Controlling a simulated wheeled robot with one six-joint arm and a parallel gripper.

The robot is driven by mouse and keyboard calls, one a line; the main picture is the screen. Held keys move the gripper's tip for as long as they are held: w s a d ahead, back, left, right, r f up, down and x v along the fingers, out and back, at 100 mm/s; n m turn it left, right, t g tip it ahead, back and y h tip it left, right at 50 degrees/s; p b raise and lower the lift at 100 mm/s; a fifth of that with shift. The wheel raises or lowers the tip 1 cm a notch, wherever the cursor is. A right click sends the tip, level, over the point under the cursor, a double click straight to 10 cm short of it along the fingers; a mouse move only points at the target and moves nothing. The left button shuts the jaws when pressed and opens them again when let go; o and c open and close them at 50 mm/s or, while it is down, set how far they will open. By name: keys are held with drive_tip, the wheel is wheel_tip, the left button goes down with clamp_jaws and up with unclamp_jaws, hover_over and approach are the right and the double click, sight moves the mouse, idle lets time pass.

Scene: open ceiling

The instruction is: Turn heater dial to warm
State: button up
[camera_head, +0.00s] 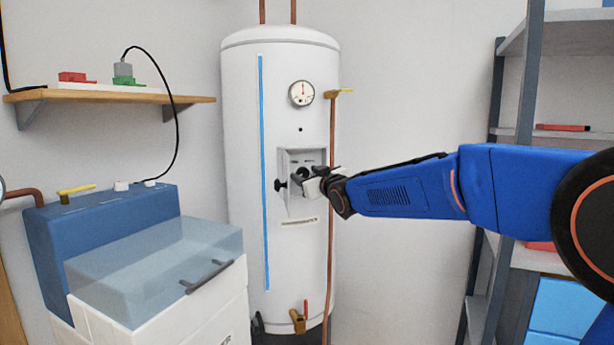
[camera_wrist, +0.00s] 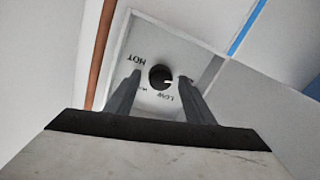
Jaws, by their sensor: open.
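The heater (camera_head: 270,240) is a tall white tank with a recessed control panel (camera_head: 291,205) on its front. In the wrist view the round black dial (camera_wrist: 160,76) sits on that panel. Its short white mark points to the right, near the side where LOW is printed. HOT is printed at the upper left, and a smaller label at the lower left is partly hidden by a finger. My gripper (camera_wrist: 159,84) is open, with one finger on each side of the dial; I cannot tell whether they touch it. In the head view my gripper (camera_head: 316,181) is at the panel and partly covers it.
A lidded blue-and-white unit (camera_head: 150,260) stands at left, and a shelf rack (camera_head: 530,130) at right.

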drive_tip(key=c, duration=1)
drive_tip(key=shift+c, duration=0.2)
